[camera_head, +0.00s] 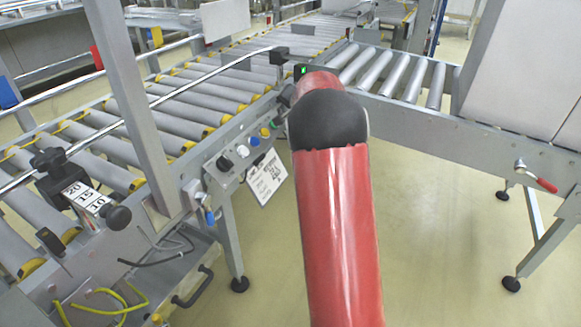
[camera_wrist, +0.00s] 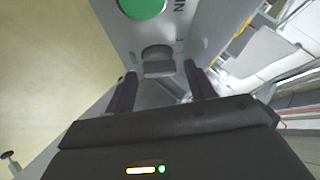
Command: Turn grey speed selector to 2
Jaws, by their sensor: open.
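In the wrist view a grey knob (camera_wrist: 158,67), which looks like the speed selector, stands out from a grey panel beyond my gripper (camera_wrist: 161,74). My two dark fingers are open, one to the left and one to the right of the knob. I cannot tell whether they touch it. Its setting and any number 2 cannot be read. In the head view my red arm reaches toward the far end of the conveyor's side rail and hides most of my gripper. I cannot pick out the grey selector there.
A green round button (camera_wrist: 142,6) sits on the panel beyond the knob. In the head view a control box with a black knob (camera_head: 224,163), a white knob (camera_head: 242,151) and a hanging paper label (camera_head: 266,177) is left of my arm. Roller conveyors (camera_head: 175,105) lie behind.

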